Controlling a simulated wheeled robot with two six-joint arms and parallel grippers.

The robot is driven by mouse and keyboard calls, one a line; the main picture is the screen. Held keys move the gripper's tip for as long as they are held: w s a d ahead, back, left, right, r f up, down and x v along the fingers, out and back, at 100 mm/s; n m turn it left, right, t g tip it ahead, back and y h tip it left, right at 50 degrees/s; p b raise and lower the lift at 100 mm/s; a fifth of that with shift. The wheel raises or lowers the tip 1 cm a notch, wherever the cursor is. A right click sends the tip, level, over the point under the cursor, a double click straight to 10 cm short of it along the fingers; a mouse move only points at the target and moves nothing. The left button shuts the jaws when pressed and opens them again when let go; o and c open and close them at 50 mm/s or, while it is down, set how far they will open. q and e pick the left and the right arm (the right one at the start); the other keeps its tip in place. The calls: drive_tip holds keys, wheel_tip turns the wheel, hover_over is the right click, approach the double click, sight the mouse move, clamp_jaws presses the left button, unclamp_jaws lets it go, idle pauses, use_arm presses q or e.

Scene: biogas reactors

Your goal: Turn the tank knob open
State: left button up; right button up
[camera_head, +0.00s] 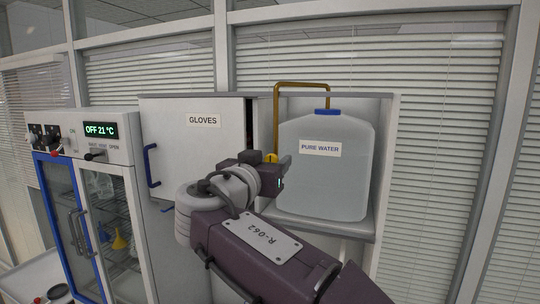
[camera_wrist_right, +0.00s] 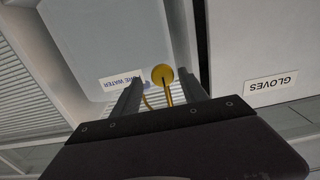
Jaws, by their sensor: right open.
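The water tank (camera_head: 325,185) is a translucent container with a blue cap and a "PURE WATER" label, standing in an open cabinet bay. It also shows in the right wrist view (camera_wrist_right: 105,50). A round yellow knob (camera_wrist_right: 162,75) appears between the fingertips of my right gripper (camera_wrist_right: 160,92). In the head view the knob (camera_head: 271,157) is partly hidden by that gripper (camera_head: 272,168). The right gripper is open, with a finger on each side of the knob; contact cannot be told. My left gripper is not in view.
A brown pipe (camera_head: 302,84) runs above the tank cap. A white "GLOVES" cabinet door (camera_head: 190,130) with a blue handle (camera_head: 150,165) is left of the tank. Further left stands an incubator (camera_head: 105,150) with glass doors and a display reading "OFF 21 °C".

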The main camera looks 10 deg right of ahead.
drive_tip(key=shift+w+f, duration=0.15)
drive_tip(key=shift+w, duration=0.2)
drive_tip(key=c, duration=0.9)
drive_tip(key=shift+a, duration=0.1)
clamp_jaws()
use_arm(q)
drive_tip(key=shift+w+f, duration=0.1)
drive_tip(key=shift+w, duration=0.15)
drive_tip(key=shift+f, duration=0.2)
use_arm(e)
drive_tip(key=shift+n, duration=0.3)
use_arm(q)
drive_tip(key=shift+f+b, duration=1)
drive_tip(key=shift+b, duration=0.2)
use_arm(e)
drive_tip(key=shift+w+a+f+n, duration=0.1)
drive_tip(key=shift+n, duration=4.2)
drive_tip(key=shift+f+n, duration=0.1)
drive_tip(key=shift+n, duration=4.2)
